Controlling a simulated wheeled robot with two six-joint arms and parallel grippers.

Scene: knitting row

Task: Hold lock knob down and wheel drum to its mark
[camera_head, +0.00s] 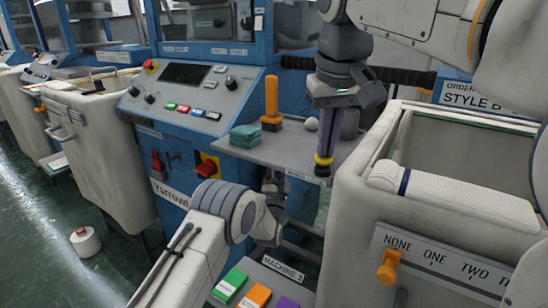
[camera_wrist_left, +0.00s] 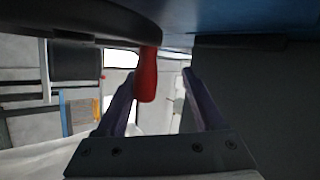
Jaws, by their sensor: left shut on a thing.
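My right gripper (camera_head: 325,150) points down over the edge of the grey shelf. Its fingertips are at a small black knob with a yellow band (camera_head: 323,161), which seems to be the lock knob. Whether its fingers are closed is unclear. My left gripper (camera_head: 273,186) reaches under the shelf from the lower left and is mostly hidden in the head view. In the left wrist view, a red handle (camera_wrist_left: 147,82) hangs from a dark round rim (camera_wrist_left: 95,20), likely the drum wheel, and my left gripper (camera_wrist_left: 160,78) is shut on it. No drum mark is discernible.
The shelf (camera_head: 285,150) carries an orange-handled brush (camera_head: 271,100) and folded green cloth (camera_head: 245,135). A beige bin (camera_head: 350,215) stands close at right, with a white roll (camera_head: 455,195) inside. A yarn cone (camera_head: 85,241) stands on the floor at left.

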